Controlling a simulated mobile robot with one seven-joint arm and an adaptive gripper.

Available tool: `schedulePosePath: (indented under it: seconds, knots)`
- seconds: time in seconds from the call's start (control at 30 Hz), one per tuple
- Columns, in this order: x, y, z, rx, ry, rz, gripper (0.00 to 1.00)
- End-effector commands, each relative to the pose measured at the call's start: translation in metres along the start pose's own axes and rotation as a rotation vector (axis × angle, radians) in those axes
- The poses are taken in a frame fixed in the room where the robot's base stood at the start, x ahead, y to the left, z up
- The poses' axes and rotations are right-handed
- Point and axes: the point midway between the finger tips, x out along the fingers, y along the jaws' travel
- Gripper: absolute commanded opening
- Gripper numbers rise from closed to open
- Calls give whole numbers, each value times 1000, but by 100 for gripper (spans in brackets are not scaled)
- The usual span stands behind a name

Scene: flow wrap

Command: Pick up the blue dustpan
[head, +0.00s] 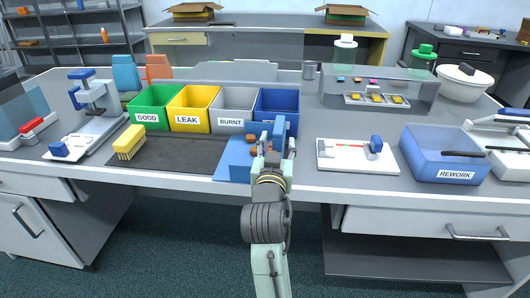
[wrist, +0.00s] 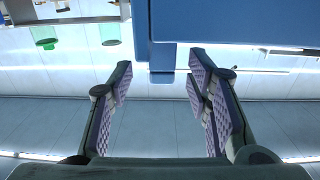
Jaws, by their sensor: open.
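The blue dustpan (head: 233,160) lies on the front of the bench, partly hidden behind my gripper, with small brown bits showing near it. My gripper (head: 274,152) is over the bench's front edge, at the dustpan's right part. In the wrist view the large blue surface (wrist: 235,22) fills the top, and a short blue stub (wrist: 162,62) sticks down from it. The stub is between the tips of my open fingers (wrist: 160,72), with gaps on both sides. The fingers hold nothing.
Behind the dustpan stand green (head: 153,110), yellow (head: 191,112), grey (head: 234,114) and blue (head: 277,104) bins. A yellow brush (head: 129,141) lies on the dark mat (head: 165,152) to the left. A white board (head: 345,162) and the blue rework bin (head: 447,158) are to the right.

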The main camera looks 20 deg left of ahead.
Motion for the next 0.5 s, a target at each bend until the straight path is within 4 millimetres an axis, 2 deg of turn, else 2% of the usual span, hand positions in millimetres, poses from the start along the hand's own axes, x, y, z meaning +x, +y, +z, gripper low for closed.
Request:
schedulePosePath:
  seconds: [0.2,0.3,0.5]
  knots:
    - [30,-1,-8,-2,-1,2,45]
    - [43,-2,-6,-1,-1,1,45]
    - [52,-2,-4,1,0,0,45]
